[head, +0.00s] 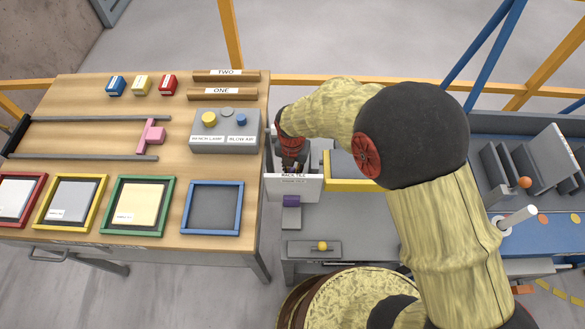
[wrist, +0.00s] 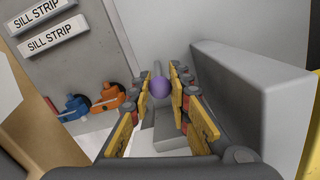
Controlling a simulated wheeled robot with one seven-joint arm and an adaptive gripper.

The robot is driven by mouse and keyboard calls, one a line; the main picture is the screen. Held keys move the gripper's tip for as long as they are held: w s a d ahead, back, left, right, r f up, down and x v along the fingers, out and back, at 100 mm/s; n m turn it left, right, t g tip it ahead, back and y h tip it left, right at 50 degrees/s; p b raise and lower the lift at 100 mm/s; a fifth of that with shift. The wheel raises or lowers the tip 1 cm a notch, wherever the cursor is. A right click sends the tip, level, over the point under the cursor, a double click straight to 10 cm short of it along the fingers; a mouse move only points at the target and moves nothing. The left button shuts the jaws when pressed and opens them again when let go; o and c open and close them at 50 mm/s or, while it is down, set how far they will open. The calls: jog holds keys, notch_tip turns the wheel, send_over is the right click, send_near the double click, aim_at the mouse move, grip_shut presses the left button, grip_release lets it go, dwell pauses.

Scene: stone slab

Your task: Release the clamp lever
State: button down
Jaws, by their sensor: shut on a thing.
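A round purple knob (wrist: 160,88) sits between the fingertips of my gripper (wrist: 164,82) in the wrist view. My gripper is shut on it. A narrow grey bar runs close by the knob; I cannot tell whether it is the clamp lever's arm. In the head view my gripper (head: 292,166) points down into the bay behind a white labelled panel (head: 293,188).
Close right of the fingers stands a grey block (wrist: 235,90). A blue lever (wrist: 75,106) and an orange lever (wrist: 108,97) are at left, below SILL STRIP labels. The wooden table (head: 75,98) lies left of my arm. A yellow knob (head: 322,246) sits nearer.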

jog(key=shift+s+t, duration=0.25)
jog(key=shift+t, duration=0.15)
jog(key=c, duration=1.7)
grip_release()
jog(key=shift+o, duration=0.2)
notch_tip(320, 180, up, 12)
jog(key=s, duration=0.1)
jog(key=shift+s, duration=0.3)
jog(key=shift+f, duration=0.1)
